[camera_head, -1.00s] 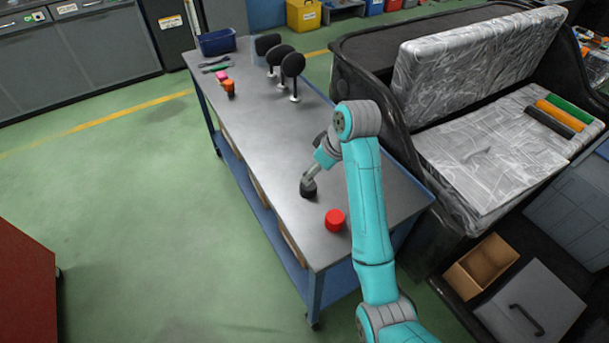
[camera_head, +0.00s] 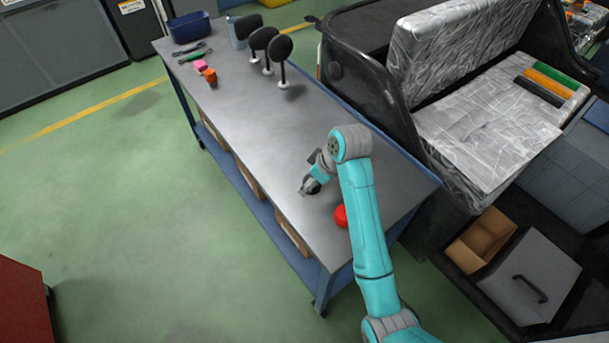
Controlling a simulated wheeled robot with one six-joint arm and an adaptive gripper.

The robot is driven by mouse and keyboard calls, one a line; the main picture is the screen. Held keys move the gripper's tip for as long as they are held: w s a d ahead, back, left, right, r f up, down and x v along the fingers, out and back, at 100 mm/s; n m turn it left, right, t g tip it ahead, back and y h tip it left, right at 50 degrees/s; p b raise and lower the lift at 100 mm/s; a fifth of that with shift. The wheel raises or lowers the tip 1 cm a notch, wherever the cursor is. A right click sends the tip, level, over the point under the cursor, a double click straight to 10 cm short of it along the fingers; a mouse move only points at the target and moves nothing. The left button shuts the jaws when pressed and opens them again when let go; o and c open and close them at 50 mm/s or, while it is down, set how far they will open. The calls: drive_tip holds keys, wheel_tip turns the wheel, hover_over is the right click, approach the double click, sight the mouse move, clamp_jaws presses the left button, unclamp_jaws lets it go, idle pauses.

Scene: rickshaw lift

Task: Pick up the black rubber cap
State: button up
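My gripper (camera_head: 305,189) is low over the near half of the grey workbench (camera_head: 265,128), reaching down from the teal arm. A small dark round shape (camera_head: 313,187) shows right at the fingers, and it looks like the black rubber cap. The fingers partly cover it. I cannot tell whether they are closed on it, or whether it touches the bench top. The fingers are too small to show open or shut.
A red round object (camera_head: 340,216) stands just right of my gripper, partly behind my arm. Black round-headed stands (camera_head: 280,60), orange and pink pieces (camera_head: 210,76) and a blue bin (camera_head: 192,27) are at the bench's far end. A rickshaw with a plastic-wrapped seat (camera_head: 480,135) stands right.

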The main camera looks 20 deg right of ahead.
drive_tip(key=shift+f, duration=0.1)
drive_tip(key=c, duration=1)
drive_tip(key=shift+c, duration=0.2)
